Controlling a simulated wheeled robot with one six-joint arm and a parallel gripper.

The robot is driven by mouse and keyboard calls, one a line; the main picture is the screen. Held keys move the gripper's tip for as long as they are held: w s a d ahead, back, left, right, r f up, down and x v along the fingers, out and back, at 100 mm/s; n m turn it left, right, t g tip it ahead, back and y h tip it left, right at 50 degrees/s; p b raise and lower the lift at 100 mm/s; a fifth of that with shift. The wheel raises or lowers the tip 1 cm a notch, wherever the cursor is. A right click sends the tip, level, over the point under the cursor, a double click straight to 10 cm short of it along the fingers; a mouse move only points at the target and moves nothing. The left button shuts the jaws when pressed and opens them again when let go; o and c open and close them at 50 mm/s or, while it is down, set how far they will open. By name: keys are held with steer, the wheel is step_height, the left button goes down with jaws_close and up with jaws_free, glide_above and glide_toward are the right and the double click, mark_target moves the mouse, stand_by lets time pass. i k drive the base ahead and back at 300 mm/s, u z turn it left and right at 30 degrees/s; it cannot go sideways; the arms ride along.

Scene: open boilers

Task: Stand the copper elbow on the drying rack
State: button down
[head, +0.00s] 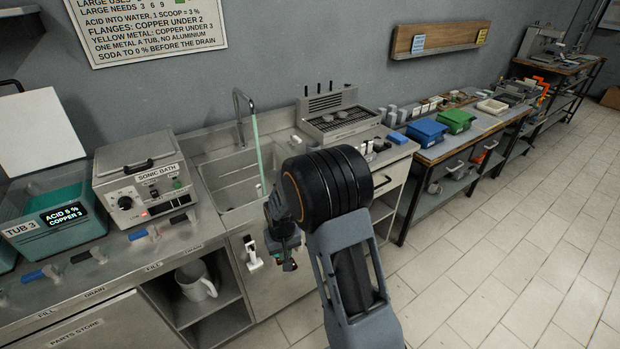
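My gripper (287,262) hangs in front of the sink cabinet, low and mostly hidden behind my arm's dark wrist. Its fingers are too small and dark to tell open from shut. No copper elbow can be made out elsewhere.
The sink (225,190) has a tall tap (238,108) with a pale green stream or tube below it. The sonic bath (145,182) and tub 3 (55,222) stand left. Blue (427,132) and green (456,121) bins sit on the right bench. Tiled floor at right is clear.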

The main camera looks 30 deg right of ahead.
mark_target(366, 115)
steer(key=z, duration=2.65)
steer(key=i, duration=2.45)
steer(key=u, duration=1.7)
